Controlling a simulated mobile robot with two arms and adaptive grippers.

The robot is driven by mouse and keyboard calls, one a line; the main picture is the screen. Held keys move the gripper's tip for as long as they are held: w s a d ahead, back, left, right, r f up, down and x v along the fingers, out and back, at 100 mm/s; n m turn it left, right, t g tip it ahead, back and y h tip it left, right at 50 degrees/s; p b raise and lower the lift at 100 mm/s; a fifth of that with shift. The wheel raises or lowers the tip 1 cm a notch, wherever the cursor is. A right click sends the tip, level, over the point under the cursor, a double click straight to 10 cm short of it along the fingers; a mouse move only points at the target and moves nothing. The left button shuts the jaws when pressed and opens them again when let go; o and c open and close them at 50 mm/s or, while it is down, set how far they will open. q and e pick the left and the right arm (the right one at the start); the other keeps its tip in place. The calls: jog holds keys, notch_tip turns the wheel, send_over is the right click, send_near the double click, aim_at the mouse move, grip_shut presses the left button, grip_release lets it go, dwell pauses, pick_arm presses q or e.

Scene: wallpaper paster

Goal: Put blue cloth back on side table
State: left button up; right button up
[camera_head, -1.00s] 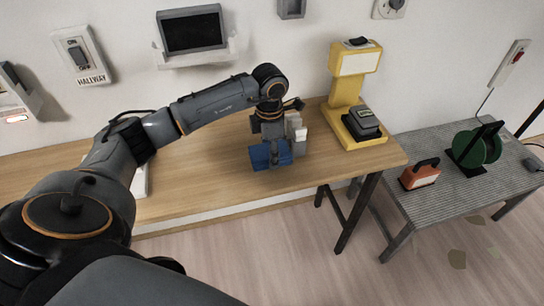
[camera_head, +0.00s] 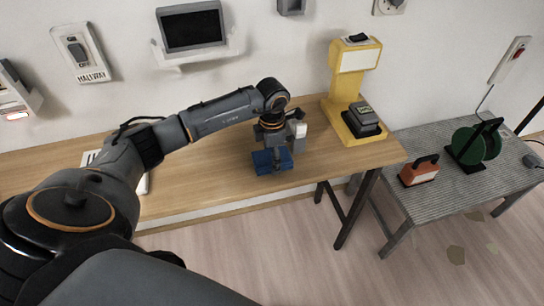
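The blue cloth (camera_head: 262,163) is a small folded piece over the wooden table, near its front edge. My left gripper (camera_head: 278,166) points down at it, with its finger parts against the middle of the cloth. It appears shut on the cloth, though the fingertips are small and partly hidden. Whether the cloth touches the tabletop is hard to tell. The wooden table (camera_head: 205,160) runs along the wall. A grey ribbed side table (camera_head: 425,205) stands to its right. My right gripper is not in view.
A small white and grey item (camera_head: 297,131) is right beside my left gripper. A yellow device (camera_head: 346,95) stands at the wooden table's right end. The side table holds an orange box (camera_head: 420,172) and a green reel (camera_head: 476,146). Its front part is clear.

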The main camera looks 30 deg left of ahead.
pick_arm(q)
jog(key=shift+o, duration=1.1)
jog(key=shift+r, duration=0.1)
